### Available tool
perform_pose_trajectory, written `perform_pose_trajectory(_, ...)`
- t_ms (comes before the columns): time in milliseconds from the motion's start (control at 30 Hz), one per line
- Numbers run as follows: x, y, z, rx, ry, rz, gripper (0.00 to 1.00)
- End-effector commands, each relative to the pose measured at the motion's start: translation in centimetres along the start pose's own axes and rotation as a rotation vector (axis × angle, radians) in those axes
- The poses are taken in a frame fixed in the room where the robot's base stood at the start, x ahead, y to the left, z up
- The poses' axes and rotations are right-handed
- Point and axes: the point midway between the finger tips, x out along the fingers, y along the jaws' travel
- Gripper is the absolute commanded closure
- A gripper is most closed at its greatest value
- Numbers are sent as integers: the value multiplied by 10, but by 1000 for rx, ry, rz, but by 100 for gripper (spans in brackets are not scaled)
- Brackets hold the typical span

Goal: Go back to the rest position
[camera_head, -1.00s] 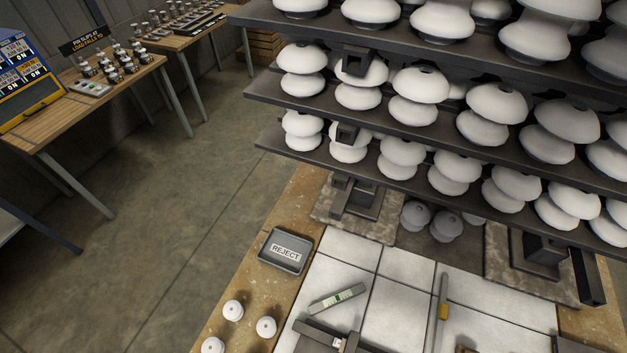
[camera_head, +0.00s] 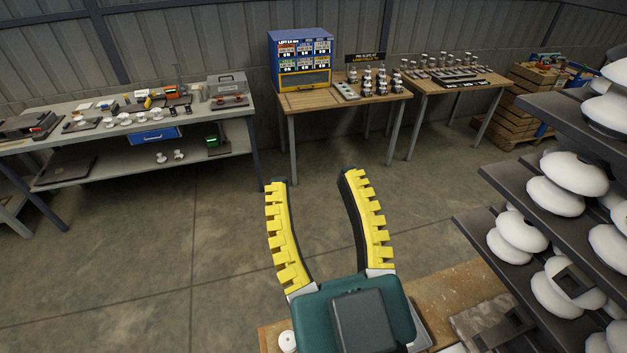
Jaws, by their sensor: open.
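My gripper (camera_head: 312,180) is in the lower middle of the head view. It has two yellow toothed fingers on a dark green body. The fingers are spread apart, with bare concrete floor showing between them and nothing held. The gripper body hides part of the wooden bench (camera_head: 455,290) below it.
Dark shelves (camera_head: 490,225) with white insulators (camera_head: 520,232) stand close on the right. A small white insulator (camera_head: 287,341) sits by the gripper body. A grey workbench (camera_head: 235,108) and wooden tables (camera_head: 300,103) line the back wall. The floor (camera_head: 200,230) between is clear.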

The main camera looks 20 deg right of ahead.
Motion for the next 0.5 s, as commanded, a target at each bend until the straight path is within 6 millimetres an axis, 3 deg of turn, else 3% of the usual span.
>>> perform_pose_trajectory(33, 0, 0, 0, 1, -1, 0, 52)
perform_pose_trajectory(167, 13, 0, -33, 4, -2, 0, 52)
perform_pose_trajectory(400, 48, 2, -125, 16, -2, 1, 52)
perform_pose_trajectory(500, 55, 2, -144, 20, -1, 1, 52)
